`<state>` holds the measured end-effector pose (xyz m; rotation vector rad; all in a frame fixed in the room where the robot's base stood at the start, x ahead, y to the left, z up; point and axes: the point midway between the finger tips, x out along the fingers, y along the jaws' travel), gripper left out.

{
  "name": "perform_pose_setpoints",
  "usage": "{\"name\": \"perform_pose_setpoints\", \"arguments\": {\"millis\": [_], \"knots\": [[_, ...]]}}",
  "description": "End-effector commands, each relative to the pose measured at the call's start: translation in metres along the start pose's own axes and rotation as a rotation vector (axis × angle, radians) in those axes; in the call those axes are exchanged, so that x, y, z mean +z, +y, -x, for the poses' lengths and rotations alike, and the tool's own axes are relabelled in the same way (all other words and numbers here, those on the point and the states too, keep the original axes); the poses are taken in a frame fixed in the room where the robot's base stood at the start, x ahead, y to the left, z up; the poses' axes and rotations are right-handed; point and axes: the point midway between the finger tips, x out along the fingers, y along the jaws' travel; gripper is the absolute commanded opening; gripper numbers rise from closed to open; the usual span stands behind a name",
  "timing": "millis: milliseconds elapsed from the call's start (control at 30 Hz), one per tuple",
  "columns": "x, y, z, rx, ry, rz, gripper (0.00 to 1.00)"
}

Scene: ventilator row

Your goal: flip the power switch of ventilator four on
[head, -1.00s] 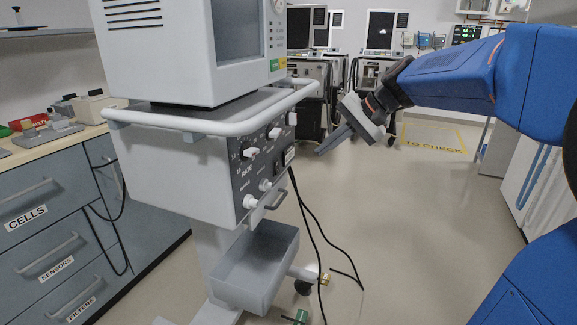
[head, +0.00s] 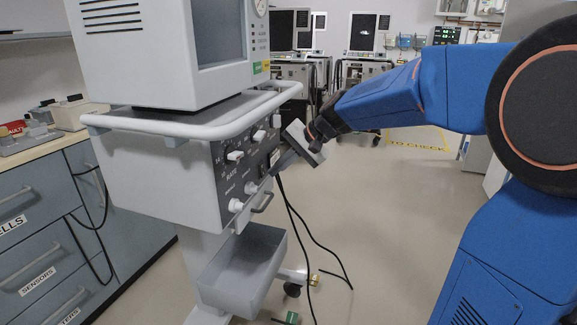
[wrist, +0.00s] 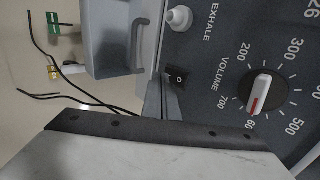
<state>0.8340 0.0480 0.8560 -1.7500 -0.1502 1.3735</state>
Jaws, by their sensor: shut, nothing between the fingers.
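The ventilator (head: 150,175) stands at the left in the head view, a grey unit on a wheeled stand with a dark control panel. In the wrist view, a small black power switch (wrist: 176,77) with a white round mark sits on the panel beside the VOLUME dial (wrist: 262,92). My gripper (head: 273,172) is shut and empty, its tips at the panel's right edge. In the wrist view the shut fingertips (wrist: 160,88) are right at the switch and cover part of it; I cannot tell whether they touch. The switch's position is unclear, and I see no ventilator number.
A handle (head: 263,204) and an open grey bin (head: 245,268) are below the panel. A white rail (head: 190,130) runs around the ventilator above it. Black cables (head: 293,215) hang close to my gripper. Drawers (head: 40,225) stand left; the floor (head: 390,240) at right is clear.

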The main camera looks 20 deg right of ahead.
Motion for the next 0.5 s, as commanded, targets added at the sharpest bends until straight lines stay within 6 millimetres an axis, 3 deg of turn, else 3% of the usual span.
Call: {"name": "perform_pose_setpoints", "arguments": {"millis": [500], "knots": [[-0.0001, -0.0077, -0.009, 0.0, 0.0, -0.001, 0.0]]}}
